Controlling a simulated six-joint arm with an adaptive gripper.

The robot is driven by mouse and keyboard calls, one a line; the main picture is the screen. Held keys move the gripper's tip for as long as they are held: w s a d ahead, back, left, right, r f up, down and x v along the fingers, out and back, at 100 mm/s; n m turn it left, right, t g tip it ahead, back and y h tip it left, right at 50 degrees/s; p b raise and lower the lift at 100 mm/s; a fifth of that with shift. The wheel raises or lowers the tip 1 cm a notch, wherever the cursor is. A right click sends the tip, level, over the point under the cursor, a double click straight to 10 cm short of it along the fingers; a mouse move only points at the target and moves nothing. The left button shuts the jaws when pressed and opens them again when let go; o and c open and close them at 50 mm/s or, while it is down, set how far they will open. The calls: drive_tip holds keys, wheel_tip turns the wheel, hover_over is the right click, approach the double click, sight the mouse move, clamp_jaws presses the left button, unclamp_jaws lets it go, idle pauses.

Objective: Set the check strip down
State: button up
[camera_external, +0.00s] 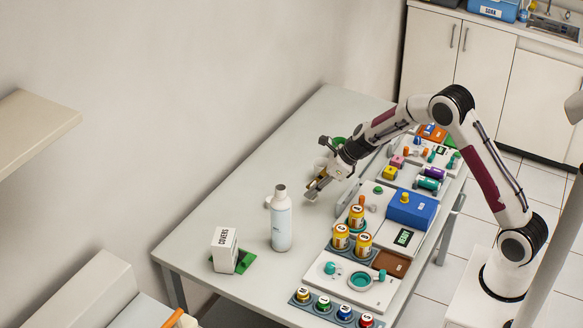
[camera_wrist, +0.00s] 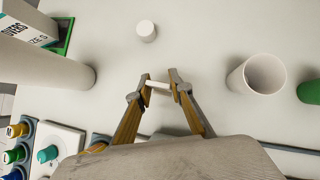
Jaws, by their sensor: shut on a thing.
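My gripper (camera_external: 314,188) is over the left half of the long table, with the fingers pointing down and left. In the wrist view my gripper (camera_wrist: 159,80) is shut on a small white strip (camera_wrist: 158,85), taken to be the check strip, which spans the gap between the two fingertips. The strip is too small to make out in the external view. Pale tabletop lies below it; I cannot tell how high the strip is above the table or whether it touches.
A white cup (camera_wrist: 262,74) stands right of the fingers, with a green item (camera_wrist: 311,91) beyond. A small white cylinder (camera_wrist: 146,31) is ahead. A white bottle (camera_external: 281,222) and a COVERS box (camera_external: 224,250) stand left. Trays and yellow jars (camera_external: 341,237) line the table's right side.

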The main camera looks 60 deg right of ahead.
drive_tip(key=shift+f, duration=0.1)
drive_tip(key=shift+f, duration=1.75)
drive_tip(key=shift+f, duration=0.1)
drive_tip(key=o, duration=0.8)
drive_tip(key=shift+c, duration=0.2)
drive_tip(key=shift+v, duration=1)
drive_tip(key=v, duration=1)
